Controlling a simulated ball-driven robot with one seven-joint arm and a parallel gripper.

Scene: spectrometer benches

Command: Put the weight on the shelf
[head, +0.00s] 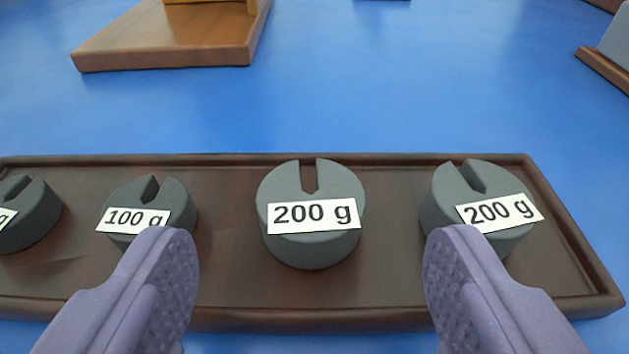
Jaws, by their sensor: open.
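A dark grey slotted weight labelled "200 g" (311,251) stands upright on a brown wooden tray (390,316), slot facing away. My gripper (310,250) is open and empty, with one purple finger on each side of this middle weight in the picture. I cannot tell how far above the tray the fingers are. A second "200 g" weight (447,205) stands to the right, partly behind the right finger. A "100 g" weight (180,197) stands to the left, partly behind the left finger. No shelf can be made out for certain.
Another weight (36,222) is cut off at the left edge. A wooden base (160,45) stands at the back left on the blue bench top (400,95). A brown-edged grey object (607,68) is at the upper right. The blue surface between is clear.

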